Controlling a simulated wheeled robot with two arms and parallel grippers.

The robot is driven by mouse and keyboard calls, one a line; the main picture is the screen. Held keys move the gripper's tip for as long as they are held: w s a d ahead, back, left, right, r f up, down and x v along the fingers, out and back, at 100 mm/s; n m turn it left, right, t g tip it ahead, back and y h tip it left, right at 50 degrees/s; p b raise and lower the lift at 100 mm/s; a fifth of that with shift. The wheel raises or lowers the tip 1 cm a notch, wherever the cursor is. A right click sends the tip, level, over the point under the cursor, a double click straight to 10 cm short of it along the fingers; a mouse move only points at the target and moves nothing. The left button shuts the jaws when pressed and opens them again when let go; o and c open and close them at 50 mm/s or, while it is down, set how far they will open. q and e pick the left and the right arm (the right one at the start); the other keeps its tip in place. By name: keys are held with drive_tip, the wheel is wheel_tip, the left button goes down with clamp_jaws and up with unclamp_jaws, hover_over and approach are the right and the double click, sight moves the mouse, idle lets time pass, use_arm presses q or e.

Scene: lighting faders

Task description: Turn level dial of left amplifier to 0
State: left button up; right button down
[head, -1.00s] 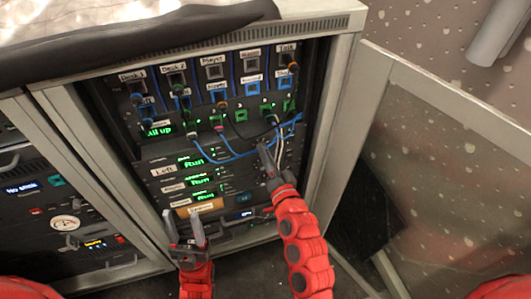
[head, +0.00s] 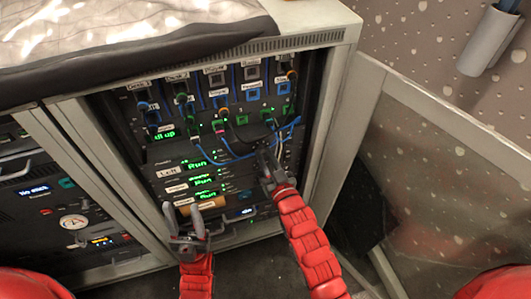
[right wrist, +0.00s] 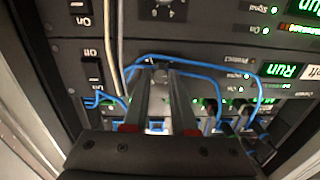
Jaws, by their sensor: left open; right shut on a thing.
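The left amplifier (head: 169,171) is the rack unit labelled "Left", with a green "Run" display. The display also shows, upside down, at the edge of the right wrist view (right wrist: 280,71). My right gripper (head: 264,153) is at the right part of this unit, pointing into the panel. In the right wrist view its fingers (right wrist: 159,68) are close together at the level dial, which is mostly hidden between the fingertips. Its pointer and setting cannot be read. My left gripper (head: 182,212) is open and empty, in front of the lower rack units.
Blue patch cables (head: 225,156) hang across the panel and pass right by the right fingers. Another unit's numbered dial (right wrist: 163,8) and rocker switches (right wrist: 92,72) are close by. An open cabinet door (head: 430,140) stands at the right.

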drive_tip(key=n, duration=0.2)
drive_tip(key=shift+n, duration=2)
drive_tip(key=c, duration=0.7)
unclamp_jaws()
drive_tip(key=p+v, duration=0.1)
drive_tip(key=v, duration=1)
drive_tip(key=p+v, duration=0.1)
drive_tip(key=v, duration=0.5)
drive_tip(key=shift+s+r+p, duration=0.2)
drive_tip(key=shift+r+p, duration=0.15)
